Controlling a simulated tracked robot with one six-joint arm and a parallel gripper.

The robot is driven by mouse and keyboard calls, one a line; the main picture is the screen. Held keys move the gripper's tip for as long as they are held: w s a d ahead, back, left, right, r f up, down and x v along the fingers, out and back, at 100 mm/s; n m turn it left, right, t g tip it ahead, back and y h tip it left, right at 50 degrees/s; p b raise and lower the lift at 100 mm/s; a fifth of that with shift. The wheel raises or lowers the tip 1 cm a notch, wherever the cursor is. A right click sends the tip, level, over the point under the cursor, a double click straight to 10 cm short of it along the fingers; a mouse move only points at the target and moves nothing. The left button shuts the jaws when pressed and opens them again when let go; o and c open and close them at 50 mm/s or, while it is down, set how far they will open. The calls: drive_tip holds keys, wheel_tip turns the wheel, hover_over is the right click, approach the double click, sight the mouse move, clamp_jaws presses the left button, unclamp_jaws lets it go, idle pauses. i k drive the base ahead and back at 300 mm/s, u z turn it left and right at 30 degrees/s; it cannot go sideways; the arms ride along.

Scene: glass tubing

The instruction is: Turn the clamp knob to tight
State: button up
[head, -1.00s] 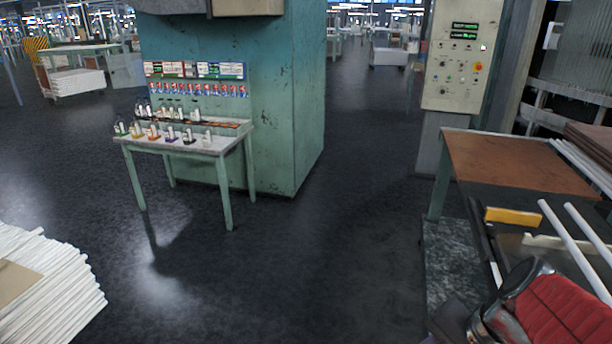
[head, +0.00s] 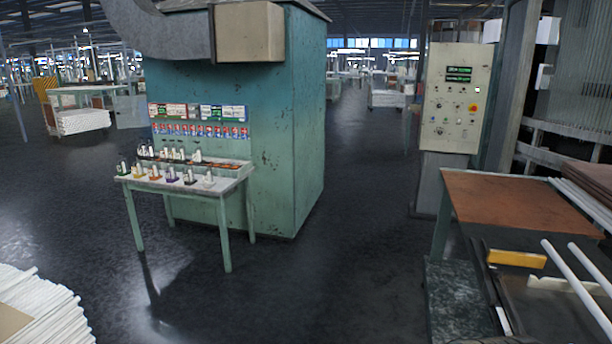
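I cannot make out a clamp or a clamp knob in the head view. A beige control panel (head: 450,98) at the upper right carries green displays, a red button and several small knobs, too small to read. My gripper is not in the frame.
A green table (head: 222,181) with several small items stands before a teal cabinet (head: 290,130). At right is a brown-topped bench (head: 515,200) with white tubes (head: 578,285) and a yellow block (head: 516,258). A white stack (head: 40,310) lies lower left. The dark floor between is clear.

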sight(495, 270)
drive_tip(key=z, duration=1.35)
